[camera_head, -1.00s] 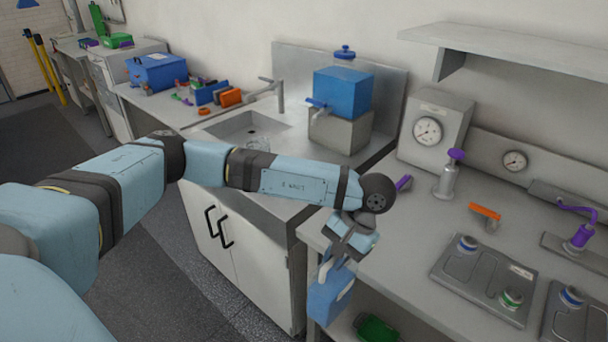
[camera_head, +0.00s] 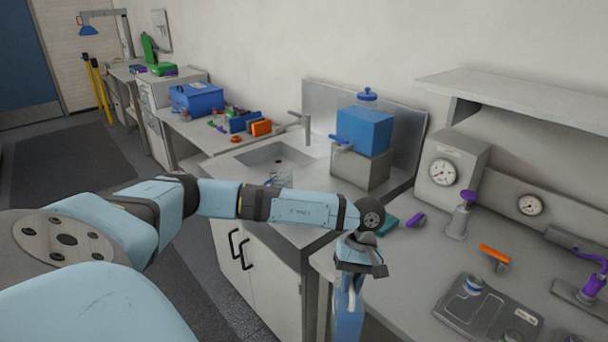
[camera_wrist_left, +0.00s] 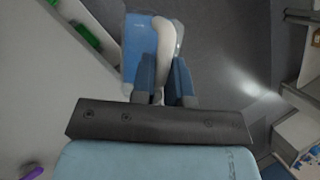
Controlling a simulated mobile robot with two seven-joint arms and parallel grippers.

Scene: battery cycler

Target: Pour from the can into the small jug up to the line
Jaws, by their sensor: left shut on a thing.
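My left gripper (camera_head: 357,268) is shut on the pale handle (camera_wrist_left: 166,45) of a blue can (camera_head: 347,322). The can hangs below the gripper, in front of the bench edge and clear of the worktop. In the left wrist view the can (camera_wrist_left: 139,42) lies just beyond the fingers (camera_wrist_left: 163,85), with the floor behind it. A clear glass vessel (camera_head: 281,179), perhaps the small jug, stands by the sink, partly hidden behind my left forearm. I cannot make out a line on it. My right gripper is not in view.
The sink (camera_head: 273,156) with its tap (camera_head: 306,127) is at the middle back. A blue tank (camera_head: 365,130) on a grey block stands right of it. The right bench holds a dial gauge box (camera_head: 447,172), an orange-topped valve (camera_head: 495,254) and a grey plate (camera_head: 487,310).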

